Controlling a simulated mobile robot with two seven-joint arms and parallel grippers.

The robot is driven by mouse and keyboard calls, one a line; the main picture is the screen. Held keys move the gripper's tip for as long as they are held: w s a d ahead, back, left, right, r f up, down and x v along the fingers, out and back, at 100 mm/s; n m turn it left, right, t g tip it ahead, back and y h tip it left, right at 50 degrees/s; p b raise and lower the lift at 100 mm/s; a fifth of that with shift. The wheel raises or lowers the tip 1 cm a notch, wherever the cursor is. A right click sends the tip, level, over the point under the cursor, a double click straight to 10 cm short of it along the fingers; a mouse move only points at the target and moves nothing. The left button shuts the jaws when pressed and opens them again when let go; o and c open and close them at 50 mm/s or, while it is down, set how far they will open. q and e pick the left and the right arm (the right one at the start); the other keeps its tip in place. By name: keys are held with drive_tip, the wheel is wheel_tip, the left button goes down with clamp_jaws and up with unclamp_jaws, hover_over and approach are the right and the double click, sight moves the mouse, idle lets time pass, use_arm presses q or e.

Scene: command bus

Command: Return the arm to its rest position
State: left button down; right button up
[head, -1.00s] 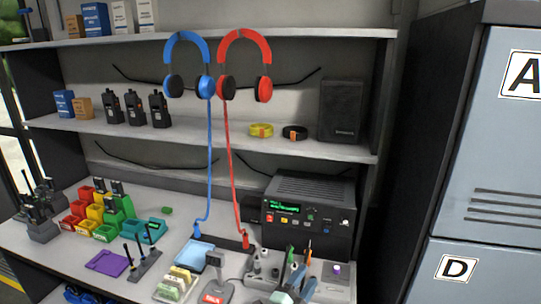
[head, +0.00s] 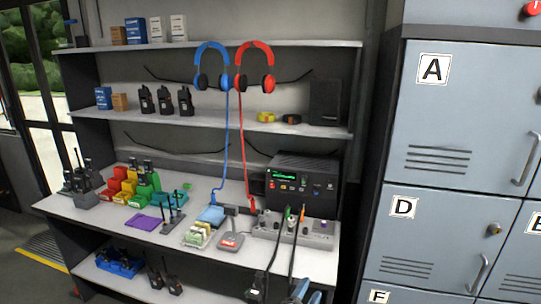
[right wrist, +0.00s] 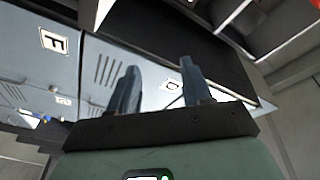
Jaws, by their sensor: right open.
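My right gripper (head: 308,292) shows at the bottom edge of the head view, in front of and below the desk's front edge. Its blue-grey fingers are cut off by the frame. In the right wrist view the two fingers of my right gripper (right wrist: 160,88) stand apart with nothing between them. Beyond them are blue-grey locker doors (right wrist: 103,62), seen tilted. My left gripper and arm are not in view.
The desk (head: 110,207) holds radios, coloured bins and a console (head: 300,187). Blue (head: 212,62) and red headsets (head: 255,65) hang above with cords. Lockers (head: 440,150) stand at the right.

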drive_tip(key=s+d+f+n+g+y+p, duration=0.1)
drive_tip(key=s+d+f+n+g+y, duration=0.15)
drive_tip(key=f, duration=0.65)
drive_tip(key=s+d+f+n+g+y+p, duration=0.1)
drive_tip(key=d+f+n+g+y, duration=0.2)
drive_tip(key=f, duration=0.5)
drive_tip(key=s+f+n+g+y+p, duration=0.2)
drive_tip(key=s+f+n+y, duration=0.1)
drive_tip(key=s+f, duration=0.55)
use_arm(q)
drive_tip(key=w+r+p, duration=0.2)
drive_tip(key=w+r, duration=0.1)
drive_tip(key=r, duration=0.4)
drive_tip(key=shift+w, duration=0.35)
use_arm(e)
drive_tip(key=s+a+f+n+g+y, duration=0.1)
drive_tip(key=s+g, duration=0.4)
drive_tip(key=s, duration=0.9)
drive_tip(key=s+a+f+n+g+y, duration=0.2)
drive_tip(key=s+g, duration=0.3)
drive_tip(key=s, duration=1)
drive_tip(key=shift+a+n+y, duration=0.35)
drive_tip(key=shift+a+y, duration=0.1)
drive_tip(key=shift+y, duration=0.4)
